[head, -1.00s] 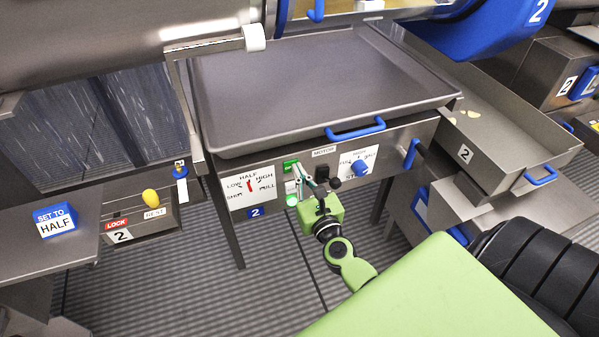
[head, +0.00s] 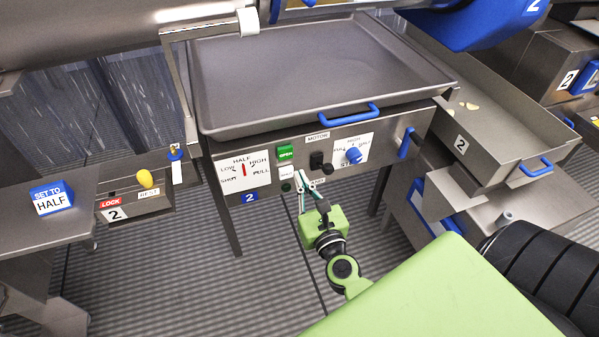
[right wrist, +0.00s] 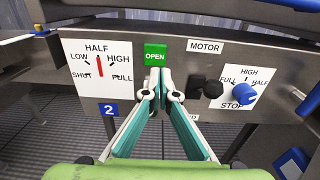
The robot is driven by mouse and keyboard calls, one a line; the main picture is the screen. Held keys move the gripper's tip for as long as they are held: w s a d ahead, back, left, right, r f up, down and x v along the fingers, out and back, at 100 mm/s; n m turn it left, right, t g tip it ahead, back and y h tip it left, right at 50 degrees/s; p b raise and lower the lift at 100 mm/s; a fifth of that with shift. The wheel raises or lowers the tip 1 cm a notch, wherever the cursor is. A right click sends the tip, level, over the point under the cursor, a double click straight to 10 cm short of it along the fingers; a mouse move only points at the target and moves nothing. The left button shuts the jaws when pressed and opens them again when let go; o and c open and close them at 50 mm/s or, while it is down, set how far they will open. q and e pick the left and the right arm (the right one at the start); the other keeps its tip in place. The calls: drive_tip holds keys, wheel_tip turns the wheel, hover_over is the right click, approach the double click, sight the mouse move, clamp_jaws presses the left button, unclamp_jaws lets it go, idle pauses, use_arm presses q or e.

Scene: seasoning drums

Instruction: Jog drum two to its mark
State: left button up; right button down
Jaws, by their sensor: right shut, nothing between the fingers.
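The control panel numbered 2 has a white gauge (head: 241,174) whose red needle points up at HALF; the gauge (right wrist: 97,68) shows in the right wrist view too. A green OPEN button (head: 285,152) sits right of it, above a dark lamp (head: 287,187). A black MOTOR control (head: 317,160) and a blue knob (head: 353,155) are further right; I cannot tell the knob's setting. My right gripper (head: 299,180) is shut and empty, its tips just below the OPEN button (right wrist: 155,55). A grey curved metal body (head: 90,30) fills the upper left; no drum mark is identifiable.
A large empty grey tray (head: 310,75) with a blue handle (head: 346,115) lies above the panel. A bin (head: 490,130) stands to the right. At left are a SET TO HALF sign (head: 50,198) and a LOCK box (head: 130,202) with a yellow knob. The floor below is clear.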

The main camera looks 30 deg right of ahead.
use_arm(q)
drive_tip(key=shift+w+f+b, duration=0.55)
drive_tip(key=shift+f+b, duration=0.2)
drive_tip(key=shift+f, duration=0.1)
use_arm(e)
drive_tip(key=v, duration=0.5)
drive_tip(key=shift+s, duration=0.4)
use_arm(q)
drive_tip(key=shift+w, duration=0.2)
idle(0.3)
